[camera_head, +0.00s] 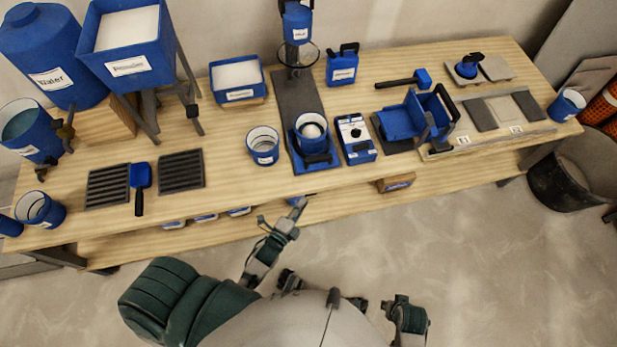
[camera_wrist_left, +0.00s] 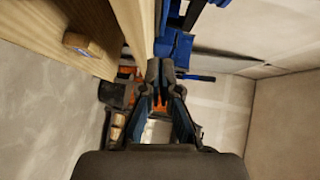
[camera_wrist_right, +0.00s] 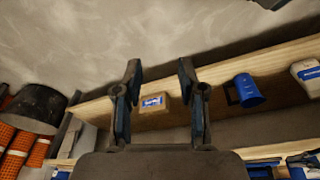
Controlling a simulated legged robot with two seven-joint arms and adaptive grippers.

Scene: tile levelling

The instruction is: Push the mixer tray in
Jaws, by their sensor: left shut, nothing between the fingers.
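The mixer stands mid-table in the head view, with a blue head (camera_head: 298,22) on a dark column. Its blue mixer tray (camera_head: 322,166) is at the table's front edge and carries a blue bucket (camera_head: 309,128) with pale contents. A dark handle is on the tray's front. My left gripper (camera_head: 300,203) is in front of the table edge, below and slightly left of the tray, and apart from it. Its fingers are shut and empty in the left wrist view (camera_wrist_left: 160,68). My right gripper shows open and empty in the right wrist view (camera_wrist_right: 159,72), facing the table's lower shelf.
A blue-rimmed container (camera_head: 263,146) stands left of the tray and a blue-and-white control box (camera_head: 355,139) stands right of it. The wooden table (camera_head: 230,185) has a lower shelf (camera_head: 340,205) under its front edge. A black bucket (camera_head: 566,182) stands at the right.

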